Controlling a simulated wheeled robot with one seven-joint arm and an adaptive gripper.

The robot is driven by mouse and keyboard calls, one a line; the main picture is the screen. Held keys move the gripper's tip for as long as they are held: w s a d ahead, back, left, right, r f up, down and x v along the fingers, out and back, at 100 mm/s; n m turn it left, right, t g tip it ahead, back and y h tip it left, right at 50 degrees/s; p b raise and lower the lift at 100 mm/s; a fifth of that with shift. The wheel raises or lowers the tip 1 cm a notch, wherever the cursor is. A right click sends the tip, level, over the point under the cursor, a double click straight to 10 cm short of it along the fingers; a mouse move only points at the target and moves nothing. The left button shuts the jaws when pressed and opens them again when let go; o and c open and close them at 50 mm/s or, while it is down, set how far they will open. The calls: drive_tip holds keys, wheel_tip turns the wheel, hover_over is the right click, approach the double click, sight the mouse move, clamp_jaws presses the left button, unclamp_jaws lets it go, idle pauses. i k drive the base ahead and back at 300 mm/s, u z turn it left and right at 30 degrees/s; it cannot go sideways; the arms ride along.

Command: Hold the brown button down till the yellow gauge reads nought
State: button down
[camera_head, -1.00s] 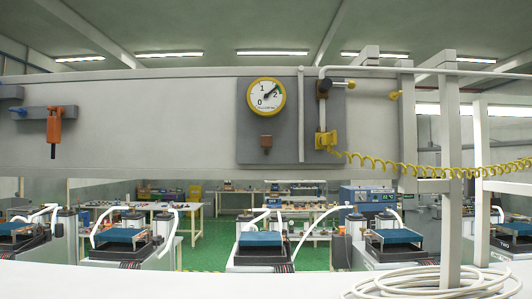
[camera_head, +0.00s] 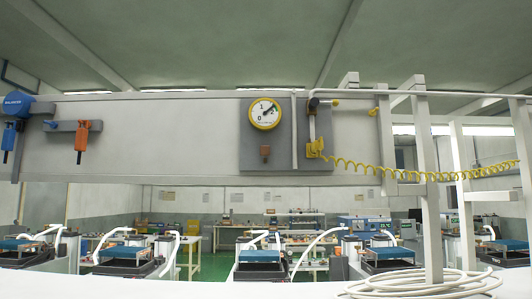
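The yellow-rimmed gauge (camera_head: 265,113) hangs on a grey plate (camera_head: 250,170) fixed to a long pale beam. Its face is white with the marks 0 and 1 readable. Its needle points to the upper right, well away from 0, near a green patch on the dial. The brown button (camera_head: 265,152) is a small block below the gauge on the same plate, with nothing touching it. My gripper is not in this view.
A blue balancer (camera_head: 17,104) and an orange tool (camera_head: 82,138) hang at left. A yellow coiled hose (camera_head: 380,169) runs right from a yellow fitting (camera_head: 315,148) to white posts. A white coiled cable (camera_head: 420,283) lies on the near surface. Nothing stands before the plate.

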sight(264, 151)
drive_tip(key=z, duration=2.55)
drive_tip(key=k, duration=1.05)
drive_tip(key=u, duration=1.95)
